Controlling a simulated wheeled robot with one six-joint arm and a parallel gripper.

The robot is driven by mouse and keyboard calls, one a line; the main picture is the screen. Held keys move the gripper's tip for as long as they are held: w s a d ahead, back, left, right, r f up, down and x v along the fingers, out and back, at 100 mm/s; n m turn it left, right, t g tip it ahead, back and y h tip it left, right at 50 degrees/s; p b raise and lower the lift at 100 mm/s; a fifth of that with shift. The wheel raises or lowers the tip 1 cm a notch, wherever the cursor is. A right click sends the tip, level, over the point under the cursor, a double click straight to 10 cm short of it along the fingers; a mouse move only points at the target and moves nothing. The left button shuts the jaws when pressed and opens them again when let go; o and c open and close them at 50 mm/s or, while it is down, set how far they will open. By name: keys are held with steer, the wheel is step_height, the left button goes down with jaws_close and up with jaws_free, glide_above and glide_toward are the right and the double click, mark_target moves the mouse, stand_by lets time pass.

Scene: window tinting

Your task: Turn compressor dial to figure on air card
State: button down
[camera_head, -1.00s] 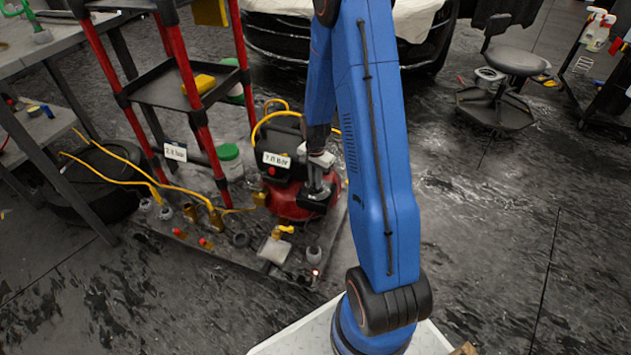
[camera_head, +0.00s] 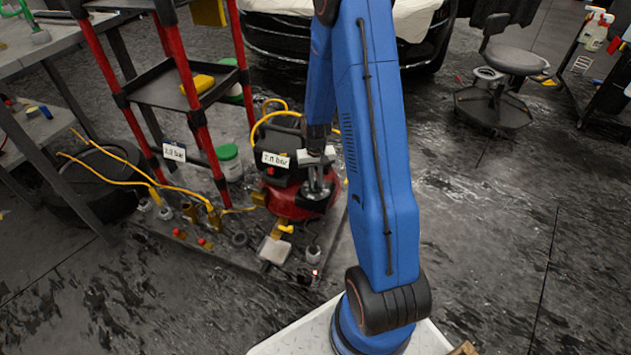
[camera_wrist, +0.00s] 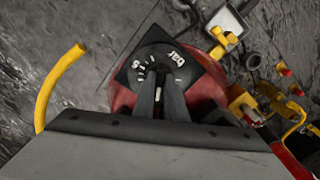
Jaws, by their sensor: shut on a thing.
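The red compressor (camera_head: 290,206) stands on a low dark base, with yellow hoses around it. In the head view my gripper (camera_head: 318,184) points down at the compressor's top. A white card (camera_head: 174,152) ending in "bar" is by the red-posted shelf. A second white "bar" label (camera_head: 276,160) is on the compressor's black upper part. Their digits are too blurred to read surely.
The red-posted shelf (camera_head: 187,85) stands close left of the compressor. Yellow hoses (camera_head: 135,160) run left across the base, among small fittings. A green-lidded jar (camera_head: 229,160) stands behind. A stool (camera_head: 505,75) is at the back right. Open floor lies to the right.

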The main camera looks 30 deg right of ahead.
mark_target(316, 183)
steer(key=shift+n, duration=0.6)
steer(key=c, duration=1.8)
jaws_free()
step_height(316, 183, up, 17)
steer(key=shift+r, duration=0.2)
